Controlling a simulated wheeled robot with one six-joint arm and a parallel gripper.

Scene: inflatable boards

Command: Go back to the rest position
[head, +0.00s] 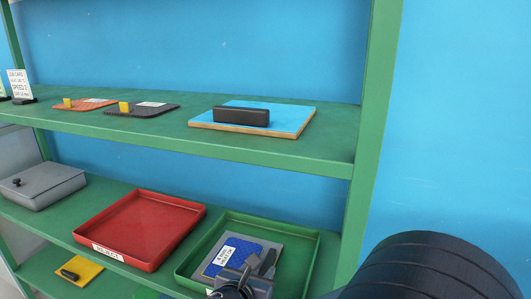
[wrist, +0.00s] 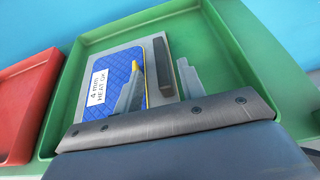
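My gripper (wrist: 160,88) is over the green tray (wrist: 240,60) on the lower shelf; it also shows in the head view (head: 262,264). Its two grey fingers stand apart, and I see nothing clamped between them. Beneath them in the tray lies a flat grey board with a blue patterned face (head: 246,253) and a white label reading "4 mm HEAT OK" (wrist: 97,85). A dark bar (wrist: 160,60) shows between the fingers, over the grey part. A yellow piece shows beside the left finger. The fingers hide part of the board, and I cannot tell whether they touch it.
A red tray (head: 140,228) marked "REJECT" is left of the green tray. A grey lidded box (head: 42,184) stands farther left. The upper shelf (head: 330,146) above carries a blue board (head: 280,115) with a black block (head: 241,116). A green post (head: 376,110) rises at right.

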